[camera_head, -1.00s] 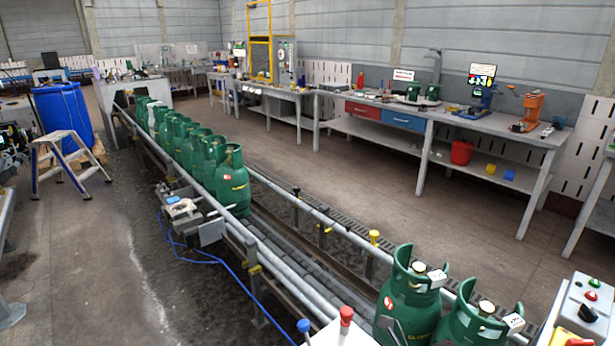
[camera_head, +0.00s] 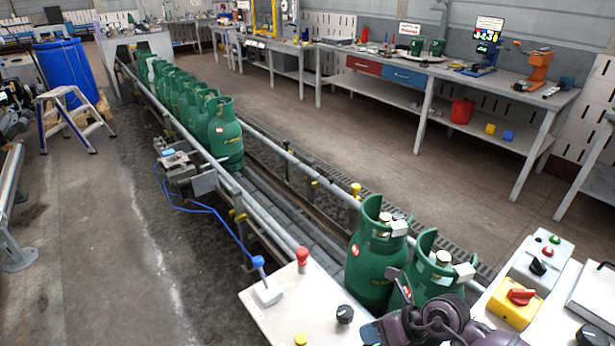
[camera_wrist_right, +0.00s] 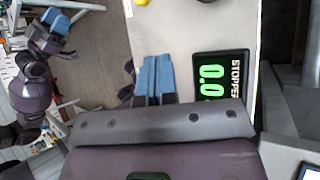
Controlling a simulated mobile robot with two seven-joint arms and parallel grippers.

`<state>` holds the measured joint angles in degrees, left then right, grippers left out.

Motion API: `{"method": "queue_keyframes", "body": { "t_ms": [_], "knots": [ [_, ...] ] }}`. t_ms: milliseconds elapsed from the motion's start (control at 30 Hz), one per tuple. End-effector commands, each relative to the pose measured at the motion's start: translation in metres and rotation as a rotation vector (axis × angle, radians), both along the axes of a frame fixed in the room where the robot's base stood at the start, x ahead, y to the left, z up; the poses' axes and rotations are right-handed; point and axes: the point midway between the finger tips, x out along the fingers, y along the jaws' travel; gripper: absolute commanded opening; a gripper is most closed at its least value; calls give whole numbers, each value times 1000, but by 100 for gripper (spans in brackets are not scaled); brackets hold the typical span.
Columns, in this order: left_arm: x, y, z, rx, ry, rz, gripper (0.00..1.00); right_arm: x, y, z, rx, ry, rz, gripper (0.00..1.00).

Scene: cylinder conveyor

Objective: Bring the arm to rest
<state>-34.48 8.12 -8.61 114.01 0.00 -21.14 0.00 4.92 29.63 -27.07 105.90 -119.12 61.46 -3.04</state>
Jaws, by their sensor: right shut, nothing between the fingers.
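My right arm (camera_head: 440,322) shows purple and dark at the bottom of the head view, in front of the green cylinders; its fingertips are not clear there. In the right wrist view my right gripper (camera_wrist_right: 153,70) has its two blue fingers together, shut and empty, above the pale panel beside a black display reading "STOPPED 0.0" (camera_wrist_right: 221,77). Another purple arm with blue fingers, which looks like my left gripper (camera_wrist_right: 57,20), shows at the upper left of that view. Its opening is unclear. The left arm is not seen in the head view.
Two green cylinders (camera_head: 372,262) stand at the near end of the conveyor (camera_head: 262,190); several more (camera_head: 226,140) stand farther back. The control panel (camera_head: 297,312), with blue and red knobs, is in front. A yellow box with a red switch (camera_head: 515,305) is at right.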

Motion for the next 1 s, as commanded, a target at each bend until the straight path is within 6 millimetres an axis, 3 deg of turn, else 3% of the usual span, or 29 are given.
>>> {"method": "queue_keyframes", "body": {
  "t_ms": [33, 300, 467, 600, 733, 867, 1000],
  "knots": [
    [0, 1, 0, 1, 0, 0, 43, 0, 0, 0, 0, 0, 0, 0],
    [0, 1, 1, 1, -1, 0, 43, 4, 32, 57, 405, -55, -191, 0],
    [0, 3, 1, 7, -1, -2, 43, 11, 31, 102, 692, -73, -378, 0],
    [0, 1, 1, 4, -1, -3, 43, 18, 11, 141, 966, -67, -604, 0],
    [0, 1, 1, 3, -1, -2, 43, 23, -21, 165, 1194, -40, -843, 0],
    [0, 0, 0, 1, -1, -1, 43, 22, -61, 173, 1390, 13, -1107, 0],
    [1, 0, 0, -1, -2, 0, 43, 13, -104, 166, 1555, 98, -1410, 0]
  ]
}}
